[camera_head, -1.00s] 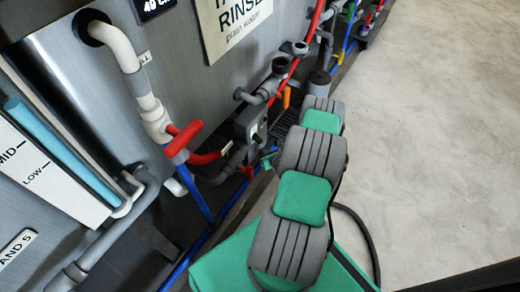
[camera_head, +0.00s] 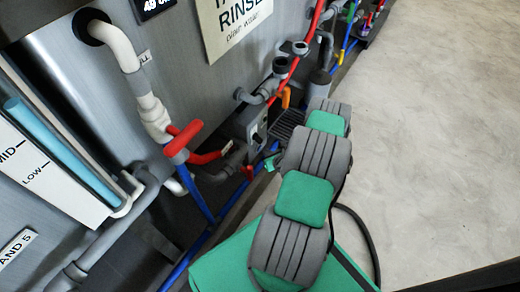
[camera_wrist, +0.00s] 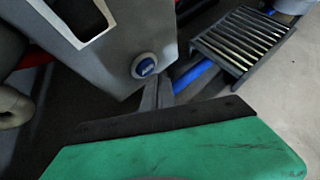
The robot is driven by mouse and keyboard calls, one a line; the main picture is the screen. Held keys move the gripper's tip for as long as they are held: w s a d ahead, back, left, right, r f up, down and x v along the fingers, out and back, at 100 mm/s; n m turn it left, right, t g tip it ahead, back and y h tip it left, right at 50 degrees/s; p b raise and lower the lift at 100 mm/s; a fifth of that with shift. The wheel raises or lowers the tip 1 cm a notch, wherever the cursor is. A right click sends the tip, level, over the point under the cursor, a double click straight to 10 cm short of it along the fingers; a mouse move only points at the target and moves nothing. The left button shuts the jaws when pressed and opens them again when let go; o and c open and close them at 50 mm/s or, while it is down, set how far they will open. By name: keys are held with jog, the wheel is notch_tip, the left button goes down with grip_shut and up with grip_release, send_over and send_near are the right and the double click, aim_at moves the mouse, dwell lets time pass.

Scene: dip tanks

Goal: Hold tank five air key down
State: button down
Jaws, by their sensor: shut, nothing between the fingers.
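In the wrist view a round blue button (camera_wrist: 146,65) in a pale ring sits near the lower corner of a grey box (camera_wrist: 105,62). Its lettering is too small to read, so I cannot confirm that it is tank five's air key. My gripper (camera_wrist: 163,80) is shut and empty, its fingertips just below and right of the button. I cannot tell whether they touch it. In the head view a grey box (camera_head: 246,121) is fixed low on the tank front, beyond my arm. My fingertips are not clear there.
A red-handled valve (camera_head: 183,138) on a white pipe and grey pipework (camera_head: 216,171) crowd the tank front. A slatted grate (camera_wrist: 243,38) lies right of the box in the wrist view. A "RINSE" sign (camera_head: 238,22) hangs above. Open floor (camera_head: 440,130) is at right.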

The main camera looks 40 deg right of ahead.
jog(key=shift+s, duration=0.2)
jog(key=s, duration=0.1)
jog(key=s+d, duration=0.1)
jog(key=s, duration=0.2)
jog(key=shift+s+d, duration=0.3)
jog(key=shift+d, duration=0.05)
dwell(0.4)
